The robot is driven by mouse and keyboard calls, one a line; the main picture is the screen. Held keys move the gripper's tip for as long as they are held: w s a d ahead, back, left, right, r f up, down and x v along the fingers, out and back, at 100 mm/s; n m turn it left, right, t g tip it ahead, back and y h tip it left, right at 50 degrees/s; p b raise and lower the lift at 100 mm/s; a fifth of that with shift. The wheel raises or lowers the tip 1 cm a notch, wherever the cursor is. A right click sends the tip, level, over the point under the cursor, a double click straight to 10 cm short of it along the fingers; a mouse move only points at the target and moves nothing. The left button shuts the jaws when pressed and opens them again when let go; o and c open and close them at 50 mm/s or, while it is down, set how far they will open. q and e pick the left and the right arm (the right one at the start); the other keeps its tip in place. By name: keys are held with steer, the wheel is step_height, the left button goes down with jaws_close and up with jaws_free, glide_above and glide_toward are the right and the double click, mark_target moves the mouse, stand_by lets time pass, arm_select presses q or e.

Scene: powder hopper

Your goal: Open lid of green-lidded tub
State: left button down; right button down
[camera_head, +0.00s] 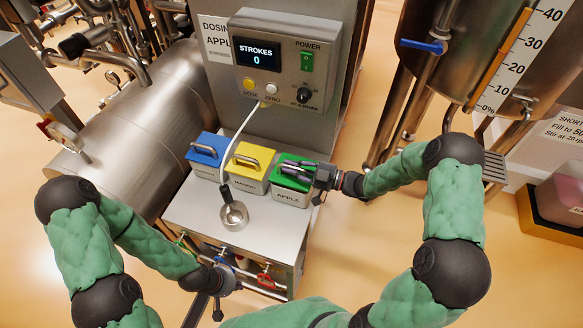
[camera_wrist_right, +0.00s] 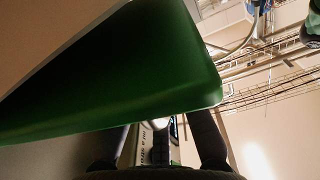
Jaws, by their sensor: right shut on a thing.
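The green-lidded tub (camera_head: 288,196), marked APPLE, stands at the right end of a row of three tubs on the steel bench. Its green lid (camera_head: 281,185) has a metal bar handle and appears to sit on the tub; any small gap is hard to see. My right gripper (camera_head: 303,173) comes from the right and is shut on the lid's handle.
Blue-lidded (camera_head: 207,150) and yellow-lidded (camera_head: 246,161) tubs stand left of the green one. A dosing control box (camera_head: 285,65) with a white cable rises behind. Valves with coloured handles line the bench front.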

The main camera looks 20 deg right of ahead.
steer(key=w+d+r+m+p, duration=0.3)
steer(key=w+d+m+p, duration=0.3)
steer(key=w+m, duration=0.6)
steer(key=shift+d+r+m+p, duration=0.4)
steer(key=shift+d+m, duration=0.75)
steer(key=shift+m, duration=0.75)
steer(key=shift+w, duration=0.1)
steer(key=c, duration=1.2)
jaws_free()
steer(key=shift+c, duration=0.2)
steer(key=v, duration=1.2)
